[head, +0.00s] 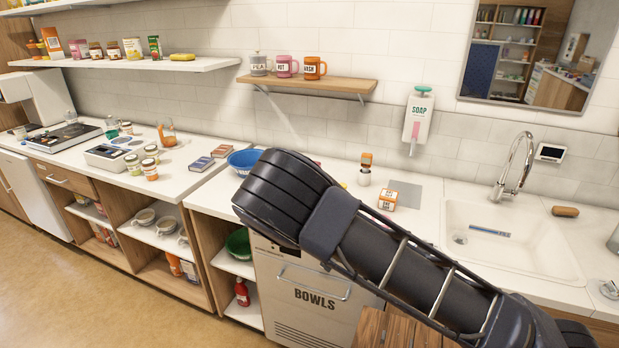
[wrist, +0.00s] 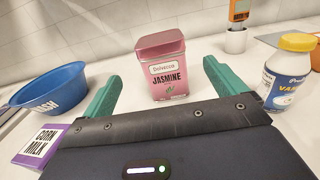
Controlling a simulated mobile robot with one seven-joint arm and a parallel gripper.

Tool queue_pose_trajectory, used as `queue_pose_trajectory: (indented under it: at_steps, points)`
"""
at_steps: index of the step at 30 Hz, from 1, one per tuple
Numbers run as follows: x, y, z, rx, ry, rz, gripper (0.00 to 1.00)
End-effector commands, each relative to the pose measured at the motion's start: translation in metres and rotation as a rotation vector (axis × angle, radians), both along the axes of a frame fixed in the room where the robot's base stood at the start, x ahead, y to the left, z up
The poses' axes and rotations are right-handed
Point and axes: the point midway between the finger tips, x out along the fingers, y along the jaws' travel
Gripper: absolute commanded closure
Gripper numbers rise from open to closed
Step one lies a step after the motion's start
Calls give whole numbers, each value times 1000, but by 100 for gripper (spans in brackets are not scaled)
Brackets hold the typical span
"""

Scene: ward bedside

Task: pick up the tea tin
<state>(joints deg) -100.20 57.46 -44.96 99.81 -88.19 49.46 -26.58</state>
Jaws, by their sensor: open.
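The tea tin (wrist: 167,75) is a pink box with a lid, labelled "JASMINE". It stands upright on the white counter in the wrist view, just beyond and between my fingertips. My gripper (wrist: 160,90) is open, with one green finger on each side of the tin's line and nothing held. The tin appears apart from both fingers. In the head view my arm covers the spot where the tin stands, and my fingers are hidden there too.
A white bottle with a yellow cap (wrist: 288,75) stands close on the right. A white cup (wrist: 236,40) is behind. The sink (head: 515,240) lies right in the head view.

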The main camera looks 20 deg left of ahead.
Motion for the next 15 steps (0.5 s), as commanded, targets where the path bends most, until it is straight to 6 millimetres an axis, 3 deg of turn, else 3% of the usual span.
queue_pose_trajectory:
  at_steps: [5, 10, 15]
  points:
    - [1, 0, -22, 0, 0, 0, 4]
    - [11, 0, -24, 2, 0, -1, 4]
    - [35, 0, -24, 0, -1, -2, 4]
